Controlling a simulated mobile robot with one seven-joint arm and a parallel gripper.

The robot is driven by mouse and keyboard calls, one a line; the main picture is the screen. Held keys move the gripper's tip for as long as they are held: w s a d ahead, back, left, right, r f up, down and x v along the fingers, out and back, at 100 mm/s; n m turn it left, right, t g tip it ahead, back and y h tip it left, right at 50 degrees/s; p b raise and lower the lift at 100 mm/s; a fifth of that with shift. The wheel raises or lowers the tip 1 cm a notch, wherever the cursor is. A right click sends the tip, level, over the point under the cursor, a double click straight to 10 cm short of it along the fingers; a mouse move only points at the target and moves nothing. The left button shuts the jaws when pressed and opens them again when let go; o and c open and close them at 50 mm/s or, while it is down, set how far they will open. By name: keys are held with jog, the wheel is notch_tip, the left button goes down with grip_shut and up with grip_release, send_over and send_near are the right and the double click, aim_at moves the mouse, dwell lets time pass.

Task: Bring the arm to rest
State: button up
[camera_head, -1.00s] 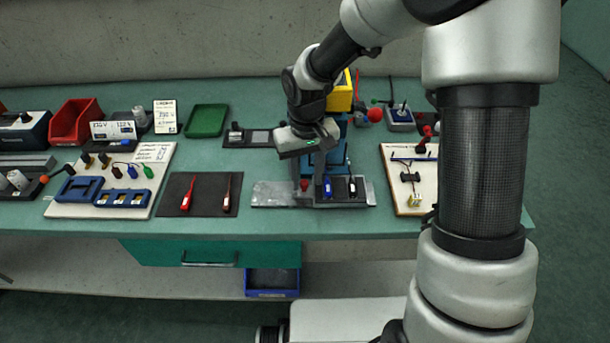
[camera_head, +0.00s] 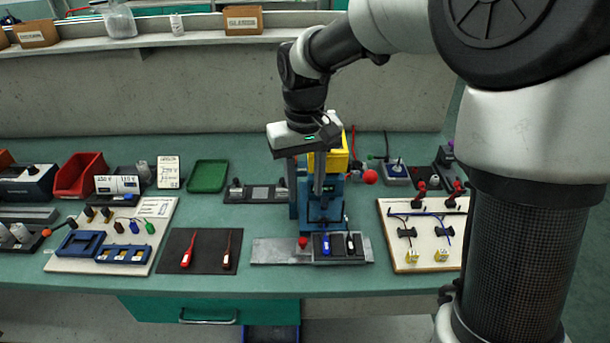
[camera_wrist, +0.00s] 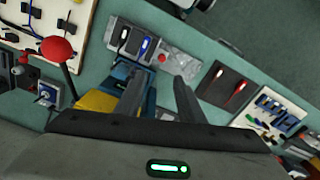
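My gripper (camera_head: 306,196) is held upright with its fingers pointing down, over the middle of the bench. It is in front of the blue and yellow pump unit (camera_head: 338,160) and covers part of it. In the wrist view my gripper (camera_wrist: 158,85) shows two dark fingers well apart with nothing between them. It looks clear of the bench top, though the exact height is hard to tell. Below it, a grey metal plate (camera_head: 275,251) carries a red knob (camera_head: 303,242) and a dark block with a blue and a black-and-white item.
A black mat (camera_head: 207,259) with two screwdriver-like tools lies left of the plate. A white board (camera_head: 425,258) with wiring is at the right. A red-ball lever (camera_head: 370,177) stands near my gripper. A green tray (camera_head: 208,176) and red bin (camera_head: 80,175) are at the back left.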

jog(key=shift+r, duration=0.7)
jog(key=s+d+r+m+t+p, duration=0.1)
jog(key=s+d+r+t+p, duration=0.1)
jog(key=s+d+r+p, duration=0.4)
jog(key=s+d+r+m+t+p, duration=0.2)
jog(key=s+d+r+p, duration=0.4)
jog(key=s+r, duration=0.6)
notch_tip(320, 180, up, 3)
jog(key=shift+d+f+m+t, duration=0.15)
jog(key=shift+d+m+t, duration=0.15)
jog(key=shift+d+t, duration=0.45)
